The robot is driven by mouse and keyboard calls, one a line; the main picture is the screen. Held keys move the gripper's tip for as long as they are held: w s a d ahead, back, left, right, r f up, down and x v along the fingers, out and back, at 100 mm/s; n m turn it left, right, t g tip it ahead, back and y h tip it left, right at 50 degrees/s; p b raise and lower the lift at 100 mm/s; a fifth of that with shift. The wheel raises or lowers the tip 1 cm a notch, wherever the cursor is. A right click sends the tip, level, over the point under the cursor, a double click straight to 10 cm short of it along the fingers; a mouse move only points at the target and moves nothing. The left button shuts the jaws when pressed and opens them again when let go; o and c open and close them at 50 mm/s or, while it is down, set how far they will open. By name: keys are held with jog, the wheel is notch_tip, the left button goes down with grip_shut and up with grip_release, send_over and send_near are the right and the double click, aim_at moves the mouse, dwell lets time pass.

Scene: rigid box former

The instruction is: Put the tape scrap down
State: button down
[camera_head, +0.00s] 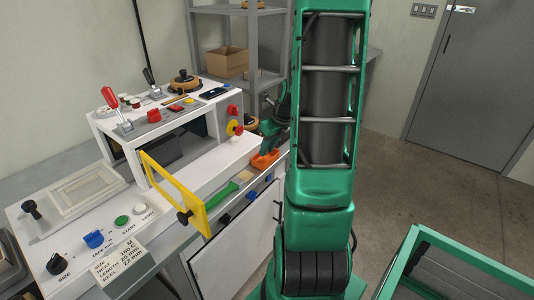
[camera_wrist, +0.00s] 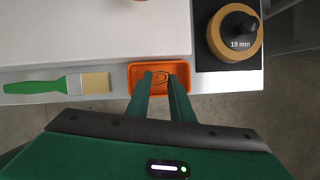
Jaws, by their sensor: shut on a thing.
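The orange tray (camera_wrist: 160,66) lies at the front edge of the white bench in the wrist view; the head view also shows it (camera_head: 265,160). My gripper (camera_wrist: 161,79) reaches over the tray with both green fingertips inside its outline. A thin, dark curled shape, apparently the tape scrap (camera_wrist: 159,76), shows between the fingertips against the orange floor. My gripper is shut on it. I cannot tell whether the scrap touches the tray floor. In the head view my gripper (camera_head: 272,143) is just above the tray, partly behind my arm.
A green-handled brush (camera_wrist: 55,87) lies left of the tray. A round wooden piece marked 19 mm (camera_wrist: 234,36) sits on a dark pad to the right. The white machine (camera_head: 160,125) with a yellow frame (camera_head: 172,190) stands left of my arm.

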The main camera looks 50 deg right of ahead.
jog(key=shift+f, duration=1.25)
jog(key=shift+f, duration=0.1)
jog(key=c, duration=1.6)
grip_release()
jog(key=shift+o, duration=0.2)
